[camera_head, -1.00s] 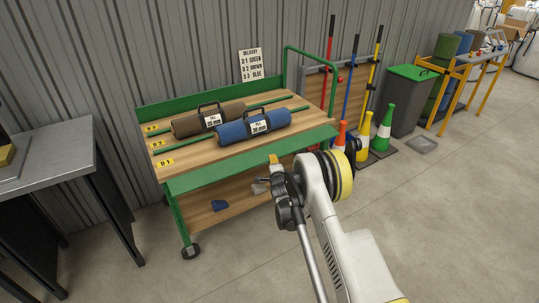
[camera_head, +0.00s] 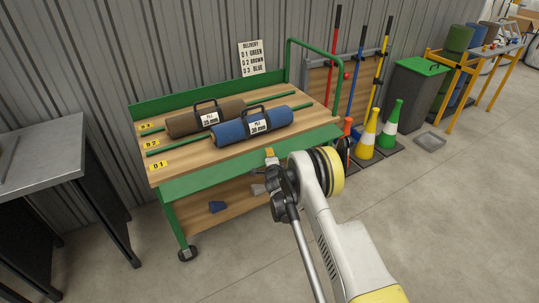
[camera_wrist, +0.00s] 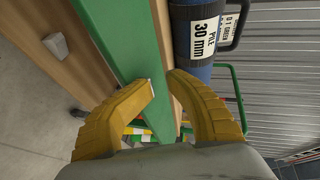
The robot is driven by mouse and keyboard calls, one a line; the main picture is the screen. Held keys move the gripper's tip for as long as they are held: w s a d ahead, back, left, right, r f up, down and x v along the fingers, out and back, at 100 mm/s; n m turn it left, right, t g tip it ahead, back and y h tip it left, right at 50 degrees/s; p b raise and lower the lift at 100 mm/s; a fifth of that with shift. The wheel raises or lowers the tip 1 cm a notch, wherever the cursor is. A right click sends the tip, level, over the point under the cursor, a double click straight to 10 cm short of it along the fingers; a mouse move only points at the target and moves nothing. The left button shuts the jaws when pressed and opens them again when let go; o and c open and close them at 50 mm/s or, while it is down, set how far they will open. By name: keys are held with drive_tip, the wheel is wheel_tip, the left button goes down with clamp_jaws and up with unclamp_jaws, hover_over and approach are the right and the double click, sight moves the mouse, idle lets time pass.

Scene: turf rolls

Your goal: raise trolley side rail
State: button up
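The green trolley (camera_head: 175,215) stands against the corrugated wall. Its long green front side rail (camera_head: 215,177) hangs along the front edge, below the wooden deck. My gripper (camera_head: 270,154) is at that rail, right of its middle. In the wrist view the rail (camera_wrist: 118,32) runs down toward my yellow fingers (camera_wrist: 162,88), which are apart, with the rail's edge region between or just behind them. I cannot tell whether they touch it. On the deck lie a brown roll (camera_head: 205,119) and a blue roll (camera_head: 252,126), the blue one nearer the rail.
A grey bench (camera_head: 40,150) stands at the left. The trolley's lower shelf holds small blocks. The floor in front is clear.

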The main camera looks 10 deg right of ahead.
drive_tip(key=shift+w, duration=0.15)
clamp_jaws()
drive_tip(key=shift+w, duration=0.1)
drive_tip(key=shift+a, duration=0.1)
drive_tip(key=shift+o, duration=1.1)
unclamp_jaws()
drive_tip(key=shift+s, duration=0.25)
drive_tip(key=v, duration=0.7)
drive_tip(key=shift+s, duration=0.2)
drive_tip(key=shift+r, duration=0.1)
